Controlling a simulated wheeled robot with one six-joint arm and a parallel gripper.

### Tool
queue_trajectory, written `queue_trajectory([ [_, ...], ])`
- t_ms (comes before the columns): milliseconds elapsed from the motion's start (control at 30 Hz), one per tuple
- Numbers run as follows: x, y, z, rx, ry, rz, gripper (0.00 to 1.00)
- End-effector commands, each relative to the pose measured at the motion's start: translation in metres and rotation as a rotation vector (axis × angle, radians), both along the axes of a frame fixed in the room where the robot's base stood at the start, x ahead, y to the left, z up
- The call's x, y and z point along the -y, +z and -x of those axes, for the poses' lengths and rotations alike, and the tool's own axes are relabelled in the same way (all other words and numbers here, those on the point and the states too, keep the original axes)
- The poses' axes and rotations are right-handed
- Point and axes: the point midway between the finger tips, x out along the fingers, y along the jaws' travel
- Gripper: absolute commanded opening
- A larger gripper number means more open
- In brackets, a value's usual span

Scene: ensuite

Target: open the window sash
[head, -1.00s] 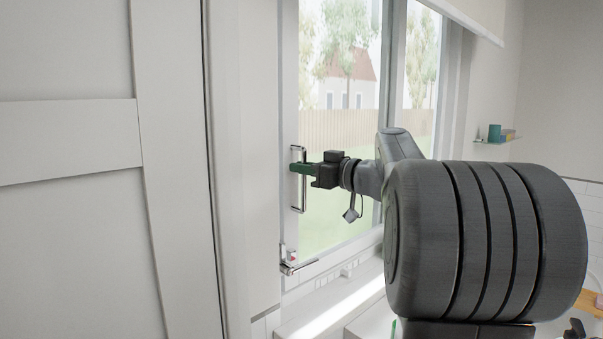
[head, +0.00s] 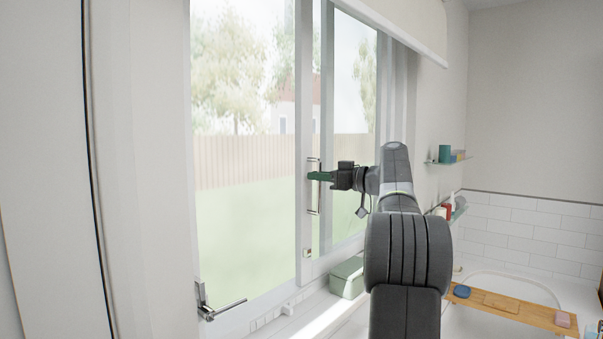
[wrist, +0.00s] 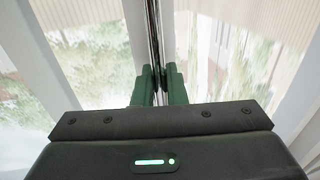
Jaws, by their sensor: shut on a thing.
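The window sash (head: 305,225) stands slid to the right, with a wide clear gap between its left stile and the left side of the frame. Its upright bar handle (head: 313,204) is on that stile. My gripper (head: 313,176) is shut on the handle at about mid-height, with its green fingers on the bar. The exact contact is partly hidden by the gripper body.
A lever handle (head: 218,309) sticks out at the lower left of the frame. A green box (head: 347,277) stands on the sill near my arm. A bath with a wooden tray (head: 510,304) and glass shelves (head: 449,161) are at the right.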

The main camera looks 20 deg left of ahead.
Motion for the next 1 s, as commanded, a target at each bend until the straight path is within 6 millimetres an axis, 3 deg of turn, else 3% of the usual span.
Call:
queue_trajectory([
  [100, 0.009, 0.004, -0.021, 0.000, -0.003, -0.001, 0.00],
  [300, 0.017, 0.002, -0.039, 0.000, -0.002, -0.001, 0.00],
  [833, 0.019, 0.001, -0.046, 0.001, -0.001, -0.002, 0.00],
  [867, 0.019, 0.001, -0.046, 0.001, -0.001, -0.002, 0.15],
  [900, 0.019, 0.001, -0.046, 0.001, -0.001, -0.002, 0.23],
  [1000, 0.019, 0.001, -0.046, 0.000, 0.000, -0.001, 0.28],
])
